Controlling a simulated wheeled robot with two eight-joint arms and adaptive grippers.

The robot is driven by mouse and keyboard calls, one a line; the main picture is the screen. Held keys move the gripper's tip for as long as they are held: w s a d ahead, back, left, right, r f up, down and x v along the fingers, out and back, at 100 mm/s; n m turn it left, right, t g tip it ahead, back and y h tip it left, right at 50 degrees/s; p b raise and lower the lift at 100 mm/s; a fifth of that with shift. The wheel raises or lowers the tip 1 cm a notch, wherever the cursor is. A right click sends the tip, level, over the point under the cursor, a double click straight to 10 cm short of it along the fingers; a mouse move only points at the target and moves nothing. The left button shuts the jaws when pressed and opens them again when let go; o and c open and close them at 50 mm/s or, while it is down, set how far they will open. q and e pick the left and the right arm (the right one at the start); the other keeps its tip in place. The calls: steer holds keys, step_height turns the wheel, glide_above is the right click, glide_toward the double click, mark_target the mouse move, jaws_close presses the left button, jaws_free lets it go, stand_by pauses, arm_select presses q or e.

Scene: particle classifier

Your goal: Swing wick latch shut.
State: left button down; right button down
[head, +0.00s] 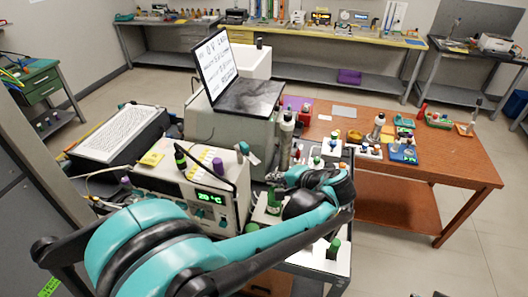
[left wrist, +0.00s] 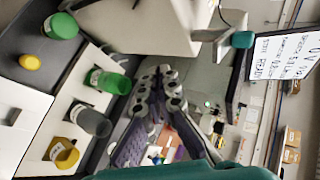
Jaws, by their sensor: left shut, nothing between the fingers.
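The classifier (head: 195,195) is a pale box with a green "20 °C" display, on the bench at centre left in the head view. A teal knob (head: 243,147) stands at its upper right corner; a teal piece (left wrist: 242,40) shows at the upper right in the left wrist view. I cannot tell for certain which part is the wick latch or how it stands. My left gripper (head: 272,180) is beside the classifier's right side, partly hidden by its own arm. In the left wrist view its fingers (left wrist: 160,75) are together and empty. My right gripper is not in view.
A monitor (head: 216,62) stands behind the classifier. A brown table (head: 450,170) with small items is at the right.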

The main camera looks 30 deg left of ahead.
mark_target(247, 151)
arm_select(q)
steer(key=w+d+r+n+g+y+p, duration=0.1)
steer(key=w+d+r+y+p, duration=0.2)
steer(key=w+d+r+y, duration=0.1)
steer(key=w+d+y, duration=0.1)
steer(key=d+y, duration=0.1)
steer(key=y, duration=0.1)
steer(key=shift+w+n, duration=0.3)
steer(key=shift+n, duration=0.1)
steer(key=shift+r, duration=0.1)
steer(key=s+a+b, duration=0.1)
steer(key=s+a, duration=0.1)
steer(key=a, duration=0.9)
steer(key=shift+s+a, duration=0.15)
steer(key=shift+a, duration=0.1)
